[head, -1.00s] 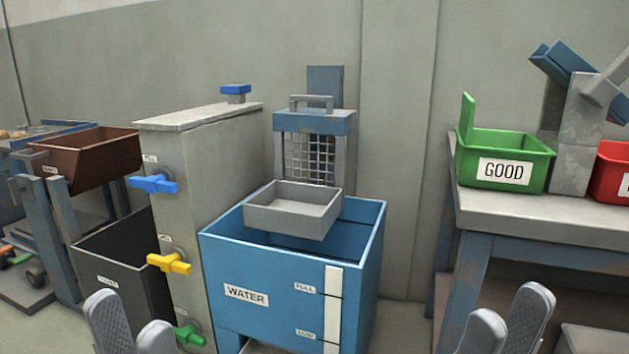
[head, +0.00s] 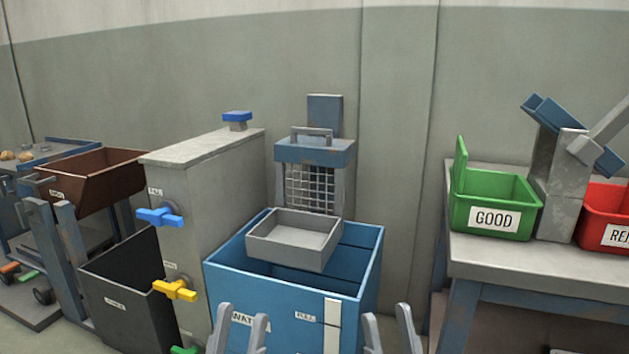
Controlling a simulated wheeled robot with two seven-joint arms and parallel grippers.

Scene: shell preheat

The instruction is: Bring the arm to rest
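My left gripper (head: 238,330) shows at the bottom of the head view, in front of the blue water tank (head: 285,275). Its two fingers stand upright and apart, with nothing between them. My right gripper (head: 389,330) is at the bottom, just right of the tank. Its fingers are also apart and empty. Only the finger ends of both grippers show; the arms are out of view.
A grey cabinet (head: 225,170) with blue and yellow valve handles stands left of the tank. A grey tray (head: 293,240) sits over the tank. A bench (head: 500,262) at the right holds a green GOOD bin (head: 495,205) and a red bin (head: 605,215).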

